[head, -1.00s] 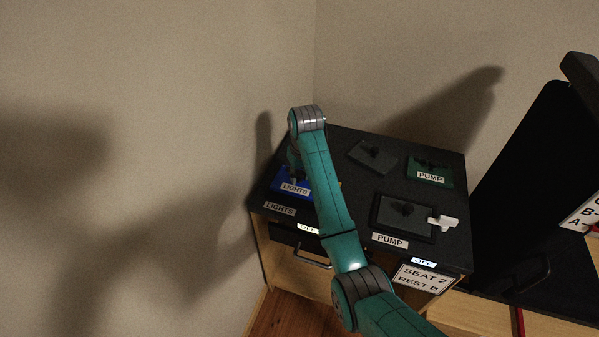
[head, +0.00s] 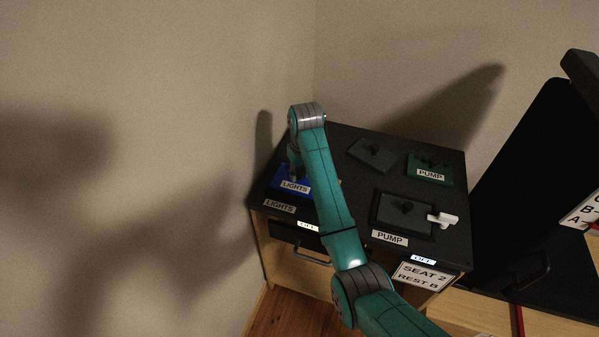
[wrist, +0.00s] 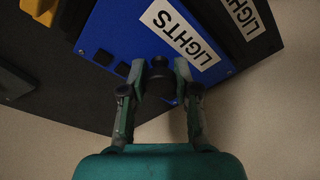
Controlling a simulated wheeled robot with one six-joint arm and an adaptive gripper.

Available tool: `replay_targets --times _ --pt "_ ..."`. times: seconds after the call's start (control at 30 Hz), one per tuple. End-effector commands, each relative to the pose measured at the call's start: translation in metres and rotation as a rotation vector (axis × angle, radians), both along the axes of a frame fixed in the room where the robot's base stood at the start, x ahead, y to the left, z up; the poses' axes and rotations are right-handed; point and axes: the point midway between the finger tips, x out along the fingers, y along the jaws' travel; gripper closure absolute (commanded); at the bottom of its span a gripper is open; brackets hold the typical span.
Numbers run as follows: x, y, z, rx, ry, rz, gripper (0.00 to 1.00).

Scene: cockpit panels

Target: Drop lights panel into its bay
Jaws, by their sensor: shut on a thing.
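The blue lights panel (head: 281,180) is at the left of the dark console top, just behind the console's own LIGHTS label (head: 280,206). The wrist view shows the blue panel (wrist: 125,30) with its white LIGHTS label and a dark knob (wrist: 162,84). My gripper (wrist: 162,75) is shut on that knob, one finger on each side. In the head view my gripper (head: 295,165) is partly hidden by my arm. The lights bay is hidden under or behind the panel. I cannot tell whether the panel is seated or just above it.
A dark pump bay (head: 378,222) with a white handle (head: 443,219) lies to the right. A grey plate (head: 371,155) and a green pump panel (head: 430,166) sit farther back. A yellow piece (wrist: 42,8) is beside the blue panel. Walls stand close at the left and back.

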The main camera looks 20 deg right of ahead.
Motion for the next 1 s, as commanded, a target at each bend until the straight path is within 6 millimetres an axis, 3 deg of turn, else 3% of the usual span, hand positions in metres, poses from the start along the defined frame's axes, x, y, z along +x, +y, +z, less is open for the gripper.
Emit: replay_targets --times 1.0 --pt "0.0 0.0 -0.012 0.0 0.0 0.0 1.0"
